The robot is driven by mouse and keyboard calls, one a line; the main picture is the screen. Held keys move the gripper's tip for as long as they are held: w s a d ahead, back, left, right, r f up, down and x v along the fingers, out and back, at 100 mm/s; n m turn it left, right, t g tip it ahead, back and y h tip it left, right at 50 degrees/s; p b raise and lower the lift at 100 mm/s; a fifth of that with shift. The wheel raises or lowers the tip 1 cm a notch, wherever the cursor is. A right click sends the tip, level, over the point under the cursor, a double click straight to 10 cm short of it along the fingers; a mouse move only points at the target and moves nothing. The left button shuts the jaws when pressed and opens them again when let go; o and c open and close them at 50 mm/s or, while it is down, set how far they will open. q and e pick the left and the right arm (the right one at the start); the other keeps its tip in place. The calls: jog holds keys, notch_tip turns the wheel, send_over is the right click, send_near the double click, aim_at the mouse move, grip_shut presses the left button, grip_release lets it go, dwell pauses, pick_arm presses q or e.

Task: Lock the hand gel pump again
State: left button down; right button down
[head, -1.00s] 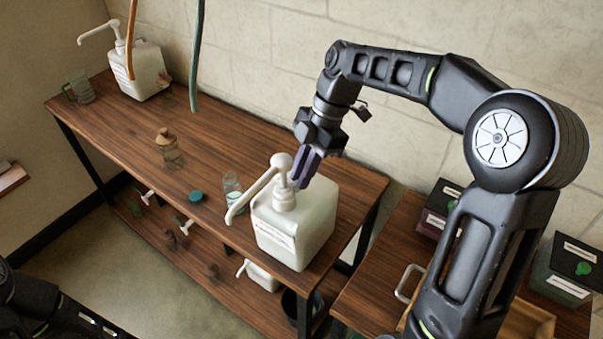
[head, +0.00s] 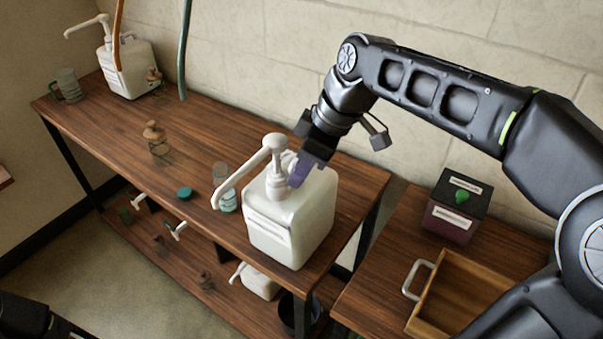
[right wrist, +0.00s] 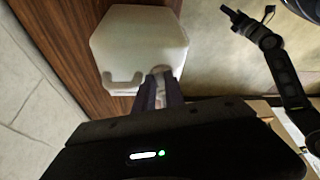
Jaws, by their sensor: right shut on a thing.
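A white square jug (head: 292,225) with a pump stands upright at the front right of the long wooden table. Its label is too small to read. The pump head (head: 274,143) sits raised on its stem, and the spout points down to the left. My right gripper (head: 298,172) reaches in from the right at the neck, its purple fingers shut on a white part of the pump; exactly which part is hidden. The right wrist view shows the fingers (right wrist: 158,86) at the jug's edge. My left gripper (right wrist: 229,12) is small and dark there.
A second white pump jug (head: 127,70) stands at the far left end. A brown-topped bottle (head: 158,140), a teal lid (head: 184,193) and a clear glass (head: 223,175) are on the table. A dark labelled box (head: 455,208) and an open wooden tray (head: 460,290) are at right.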

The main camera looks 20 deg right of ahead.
jog(key=shift+s+a+m+t+h+b, duration=0.25)
jog(key=shift+a+m+h+b, duration=0.1)
jog(key=shift+m, duration=0.55)
jog(key=shift+s+a+m+t+h+b, duration=0.2)
jog(key=shift+m+t+h+b, duration=0.1)
jog(key=shift+m, duration=0.6)
jog(key=c, duration=1.4)
grip_release()
jog(key=shift+r, duration=0.1)
jog(key=v, duration=0.7)
jog(key=shift+r, duration=0.3)
jog(key=shift+s+d, duration=0.15)
jog(key=shift+s, duration=0.05)
